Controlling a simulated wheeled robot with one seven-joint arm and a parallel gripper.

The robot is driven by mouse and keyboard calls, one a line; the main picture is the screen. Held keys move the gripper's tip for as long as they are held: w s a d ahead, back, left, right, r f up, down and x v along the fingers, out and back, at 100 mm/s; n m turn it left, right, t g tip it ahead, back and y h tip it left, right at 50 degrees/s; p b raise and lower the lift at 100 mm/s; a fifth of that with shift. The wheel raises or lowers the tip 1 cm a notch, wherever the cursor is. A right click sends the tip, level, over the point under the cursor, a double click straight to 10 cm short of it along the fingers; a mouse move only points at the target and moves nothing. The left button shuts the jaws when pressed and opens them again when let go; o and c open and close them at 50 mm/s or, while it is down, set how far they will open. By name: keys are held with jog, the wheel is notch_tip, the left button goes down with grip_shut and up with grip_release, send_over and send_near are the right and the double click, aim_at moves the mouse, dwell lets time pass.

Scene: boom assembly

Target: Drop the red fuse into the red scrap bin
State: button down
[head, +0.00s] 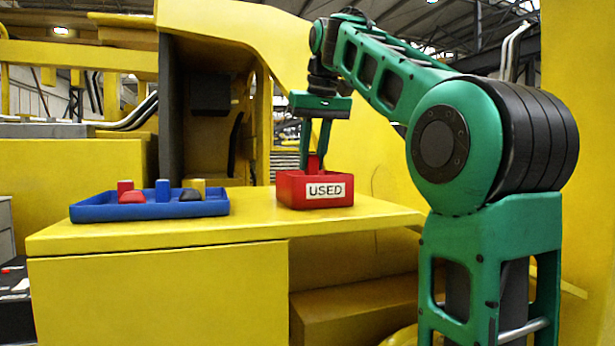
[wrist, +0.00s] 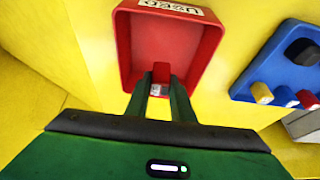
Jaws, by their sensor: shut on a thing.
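My green gripper (head: 315,156) reaches down over the red scrap bin (head: 290,195), which is labelled USED and stands on the yellow surface. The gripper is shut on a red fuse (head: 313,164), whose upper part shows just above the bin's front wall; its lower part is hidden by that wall. In the wrist view the red fuse (wrist: 161,70) sits between the fingertips (wrist: 161,88), with the bin (wrist: 205,60) around and behind it. I cannot tell whether the fuse touches the bin floor.
The tray's corner (wrist: 245,88) shows in the wrist view. The surface between tray and bin is clear.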

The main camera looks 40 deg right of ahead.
aim_at(313, 162)
jog(key=shift+f, duration=1.75)
jog(key=shift+f, duration=0.65)
jog(key=c, duration=1.5)
grip_release()
jog(key=shift+c, duration=0.2)
jog(key=shift+r, duration=0.2)
jog(key=shift+a+r, duration=0.1)
jog(key=shift+r, duration=0.35)
jog(key=v, duration=0.7)
jog(key=shift+s+r, duration=0.2)
jog(key=shift+r, duration=0.05)
